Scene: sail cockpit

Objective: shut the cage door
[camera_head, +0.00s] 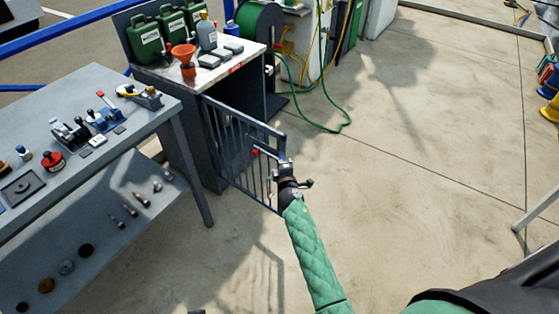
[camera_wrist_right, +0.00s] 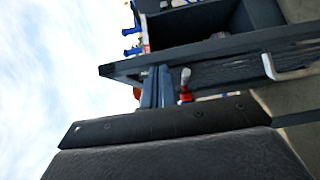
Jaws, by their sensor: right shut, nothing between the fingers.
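The cage door (camera_head: 232,148) is a grey barred gate on the front of the dark cabinet (camera_head: 190,150). It stands open, swung out from the cabinet, with a dark gap behind it. A small red part (camera_head: 255,152) shows near its free edge. My right gripper (camera_head: 284,163) is shut and empty at the free edge of the door; whether it touches the bars I cannot tell. In the right wrist view, the shut fingers (camera_wrist_right: 157,88) are beside a dark rail (camera_wrist_right: 210,56) and a red-and-white part (camera_wrist_right: 185,88). My left gripper is not in view.
A grey workbench (camera_head: 95,85) with tools stands at the left, its leg near the door. Green jerrycans (camera_head: 145,36) and an orange funnel (camera_head: 185,56) stand on the cabinet. A green hose (camera_head: 330,128) lies on the floor behind.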

